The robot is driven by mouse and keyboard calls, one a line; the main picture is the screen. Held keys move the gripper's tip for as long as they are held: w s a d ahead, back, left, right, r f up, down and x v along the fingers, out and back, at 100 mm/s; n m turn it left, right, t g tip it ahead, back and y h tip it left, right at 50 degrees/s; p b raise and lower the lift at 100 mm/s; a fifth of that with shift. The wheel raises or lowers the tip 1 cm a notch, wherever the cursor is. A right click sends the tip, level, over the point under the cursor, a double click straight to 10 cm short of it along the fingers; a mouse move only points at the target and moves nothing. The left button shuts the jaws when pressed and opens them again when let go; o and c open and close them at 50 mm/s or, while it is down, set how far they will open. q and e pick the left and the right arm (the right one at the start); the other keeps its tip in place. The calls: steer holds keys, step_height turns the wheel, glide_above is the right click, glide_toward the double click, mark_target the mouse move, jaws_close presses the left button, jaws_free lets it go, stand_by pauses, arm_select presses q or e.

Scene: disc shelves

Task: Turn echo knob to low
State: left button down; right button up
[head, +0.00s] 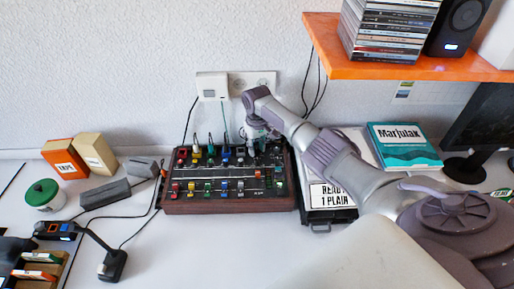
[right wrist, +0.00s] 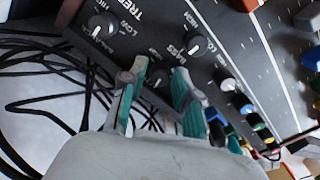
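The dark mixer panel (head: 228,190) with wooden sides stands against the wall in the head view. My right gripper (head: 262,132) is over its back right corner. In the right wrist view the two teal-padded fingers (right wrist: 160,84) are apart, with a small dark knob (right wrist: 157,77) between and beyond their tips; I cannot tell whether they touch it. One black knob with a white pointer (right wrist: 102,25) is up left; another (right wrist: 195,45) is beside the word BASS. The echo label is not readable, so I cannot tell which knob is echo. My left gripper is not in view.
Coloured knobs (right wrist: 240,103) stand close to the right finger. Black cables (right wrist: 50,80) run beside the panel. The orange shelf (head: 400,66) overhangs at the right. The table in front is mostly clear.

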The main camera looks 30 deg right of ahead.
steer(key=shift+o, duration=0.7)
